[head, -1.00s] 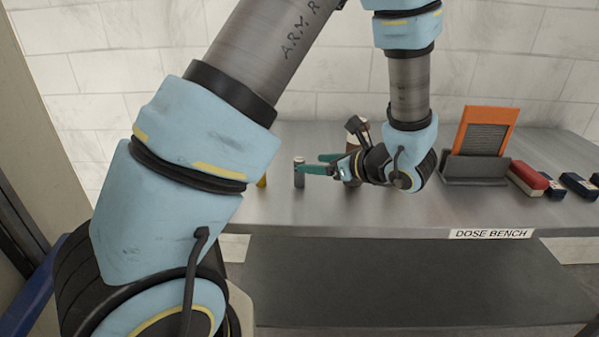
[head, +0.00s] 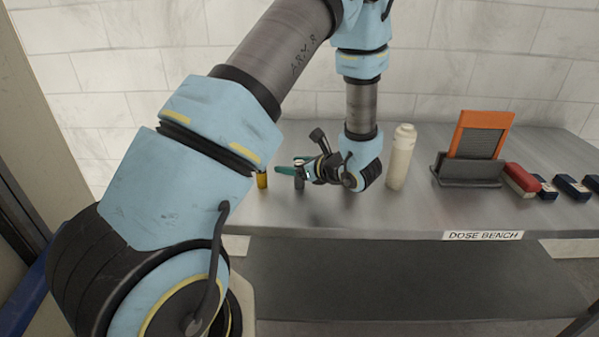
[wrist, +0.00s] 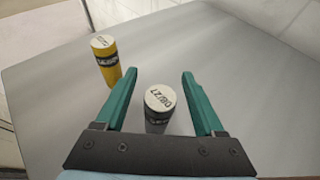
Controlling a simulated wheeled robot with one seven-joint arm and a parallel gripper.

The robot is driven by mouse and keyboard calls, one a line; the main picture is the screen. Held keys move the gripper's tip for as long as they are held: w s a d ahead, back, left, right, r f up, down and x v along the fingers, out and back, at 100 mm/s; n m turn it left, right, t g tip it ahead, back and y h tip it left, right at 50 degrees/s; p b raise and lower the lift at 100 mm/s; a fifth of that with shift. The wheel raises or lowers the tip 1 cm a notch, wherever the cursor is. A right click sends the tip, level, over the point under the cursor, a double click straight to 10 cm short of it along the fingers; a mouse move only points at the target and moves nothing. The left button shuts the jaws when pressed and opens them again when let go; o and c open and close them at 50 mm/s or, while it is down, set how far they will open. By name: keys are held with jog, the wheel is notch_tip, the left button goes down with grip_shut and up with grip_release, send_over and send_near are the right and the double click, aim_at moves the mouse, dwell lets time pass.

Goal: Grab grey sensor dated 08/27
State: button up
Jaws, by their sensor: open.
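The grey sensor (wrist: 158,122) is a small upright cylinder with a pale top marked 08/27, seen in the wrist view. It stands on the bench between the two green fingers of my gripper (wrist: 160,85), close to the palm. The fingers are open, with a gap on each side of it. In the head view the grey sensor (head: 299,183) shows under and beside the green fingers of my gripper (head: 287,167), partly hidden by them.
A yellow cylinder (wrist: 108,62) with a dark label stands just left of my gripper. In the head view a cream bottle (head: 401,160), an orange-framed panel in a dark holder (head: 470,168), a red-topped block (head: 520,180) and dark blue boxes (head: 571,187) stand to the right.

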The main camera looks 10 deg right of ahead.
jog(key=shift+c, duration=0.3)
grip_shut()
dwell(0.3)
